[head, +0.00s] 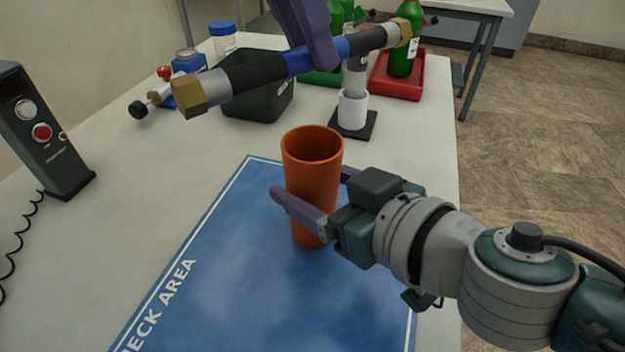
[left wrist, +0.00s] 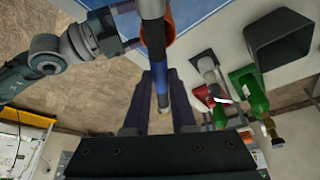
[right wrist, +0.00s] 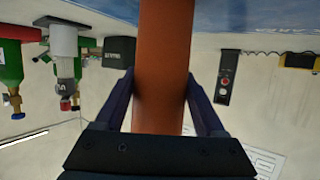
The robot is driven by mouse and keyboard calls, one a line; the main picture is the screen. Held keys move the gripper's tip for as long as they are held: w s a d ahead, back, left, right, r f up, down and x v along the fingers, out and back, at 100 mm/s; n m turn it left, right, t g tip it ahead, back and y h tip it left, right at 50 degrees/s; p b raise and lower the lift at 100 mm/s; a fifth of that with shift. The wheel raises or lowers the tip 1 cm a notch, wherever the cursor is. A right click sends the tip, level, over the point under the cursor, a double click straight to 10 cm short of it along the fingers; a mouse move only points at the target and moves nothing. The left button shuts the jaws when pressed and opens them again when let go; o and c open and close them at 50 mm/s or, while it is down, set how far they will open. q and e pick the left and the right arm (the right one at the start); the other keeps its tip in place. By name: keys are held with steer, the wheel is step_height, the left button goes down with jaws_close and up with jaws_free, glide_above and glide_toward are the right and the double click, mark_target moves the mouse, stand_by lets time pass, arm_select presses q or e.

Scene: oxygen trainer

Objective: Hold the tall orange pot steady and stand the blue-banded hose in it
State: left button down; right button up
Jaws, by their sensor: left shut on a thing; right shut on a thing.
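The tall orange pot (head: 312,180) stands upright on the blue mat (head: 225,265) in the head view, its open mouth up. My right gripper (head: 310,190) is shut around the pot's side; the pot fills the middle of the right wrist view (right wrist: 163,65). My left gripper (head: 322,58) is shut on the blue-banded hose (head: 255,75), which is dark with brass ends. The hose lies nearly level, its right end higher, apart from the pot and above it in the picture. In the left wrist view the hose (left wrist: 153,35) hides part of the pot's rim (left wrist: 168,25).
A black bin (head: 262,100), a white holder (head: 352,110) on a dark base and a red tray (head: 420,88) with a green bottle (head: 404,45) stand behind the pot. A grey box with a red button (head: 42,132) stands at left. The mat left of the pot is clear.

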mark_target(299, 73)
arm_select(q)
steer(key=shift+f, duration=2.3)
steer(key=c, duration=0.7)
jaws_free()
steer(key=shift+o, duration=0.2)
steer(key=v, duration=1.1)
steer(key=shift+s+a+r, duration=0.1)
steer(key=shift+a+r, duration=0.05)
steer(key=shift+r, duration=0.35)
